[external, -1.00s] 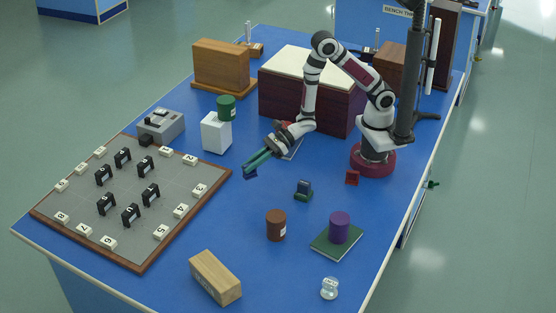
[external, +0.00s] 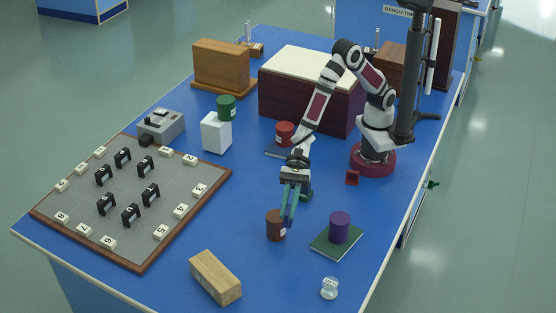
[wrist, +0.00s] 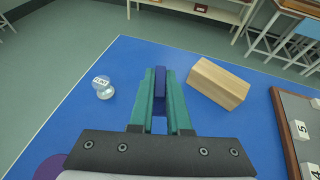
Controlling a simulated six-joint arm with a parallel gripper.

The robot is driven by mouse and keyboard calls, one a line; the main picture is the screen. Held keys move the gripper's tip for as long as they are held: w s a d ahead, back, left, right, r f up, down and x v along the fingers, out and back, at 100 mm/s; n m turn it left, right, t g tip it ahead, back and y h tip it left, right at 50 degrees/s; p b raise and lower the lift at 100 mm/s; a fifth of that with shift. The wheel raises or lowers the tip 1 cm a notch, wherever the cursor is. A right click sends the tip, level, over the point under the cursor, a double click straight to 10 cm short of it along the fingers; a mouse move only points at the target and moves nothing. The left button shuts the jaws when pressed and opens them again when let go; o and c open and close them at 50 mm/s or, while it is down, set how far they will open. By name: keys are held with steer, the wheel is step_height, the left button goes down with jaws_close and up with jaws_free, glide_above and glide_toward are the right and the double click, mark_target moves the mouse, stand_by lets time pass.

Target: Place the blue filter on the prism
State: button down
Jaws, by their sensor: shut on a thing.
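My gripper (external: 288,208) points downward over the blue bench, with its teal fingers shut on a blue piece, which I take for the blue filter (wrist: 160,82). In the wrist view my gripper (wrist: 160,100) has the blue piece between its two fingers, reaching slightly past their tips. In the external view the held piece is at the fingertips, overlapping the brown cylinder; I cannot tell whether they touch. A clear glass piece with a white label (external: 329,288), possibly the prism, stands near the front right edge. It also shows in the wrist view (wrist: 103,88), left of the fingers.
A brown cylinder (external: 273,230) stands by the fingertips. A purple cylinder (external: 339,228) stands on a green book (external: 322,246). A wooden block (external: 215,277) lies in front. A small dark block (external: 307,193) is partly behind my gripper. A numbered board (external: 150,262) fills the left.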

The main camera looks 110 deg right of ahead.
steer(key=shift+n+g+y, duration=0.3)
steer(key=shift+n+g, duration=0.5)
steer(key=shift+g, duration=0.1)
steer(key=s+a+f, duration=0.2)
steer(key=a, duration=0.3)
steer(key=s+a+f, duration=0.1)
steer(key=s+a, duration=0.1)
steer(key=a, duration=0.3)
steer(key=s+a+f, duration=0.2)
steer(key=s+a, duration=0.1)
steer(key=a, duration=0.3)
steer(key=shift+f, duration=0.35)
glide_above(334, 288)
step_height(334, 288, down, 4)
steer(key=shift+f, duration=0.1)
steer(key=shift+f, duration=0.15)
steer(key=c, duration=0.9)
jaws_free()
